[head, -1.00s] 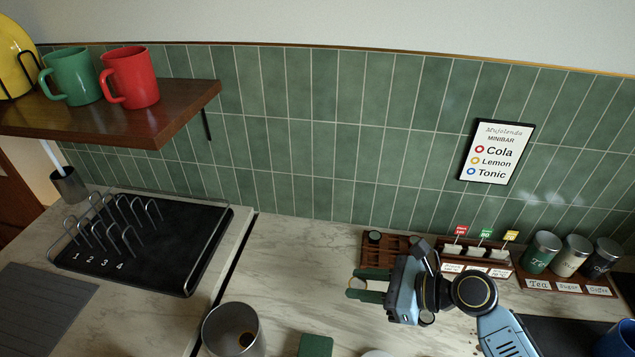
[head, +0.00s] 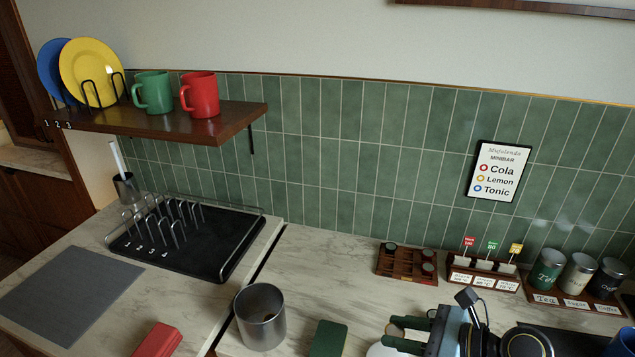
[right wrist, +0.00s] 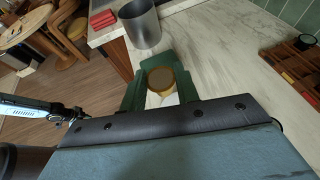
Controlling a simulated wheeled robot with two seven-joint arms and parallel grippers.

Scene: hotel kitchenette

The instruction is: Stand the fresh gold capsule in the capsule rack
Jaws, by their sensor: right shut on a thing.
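My right gripper (head: 392,333) is over the front part of the counter, in front of the capsule rack. It is shut on the gold capsule, which shows as a round gold-brown top between the green fingers in the right wrist view (right wrist: 160,80). The rack also shows at the right edge of the right wrist view (right wrist: 292,72). The held capsule is apart from the rack. My left gripper is not in view.
A steel bin (head: 260,318) stands left of my right gripper, with a green block (head: 328,339) between. A signed holder (head: 483,277) and several canisters (head: 578,272) stand right of the rack. A black drying tray (head: 190,262) is at left. Marble between bin and rack is clear.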

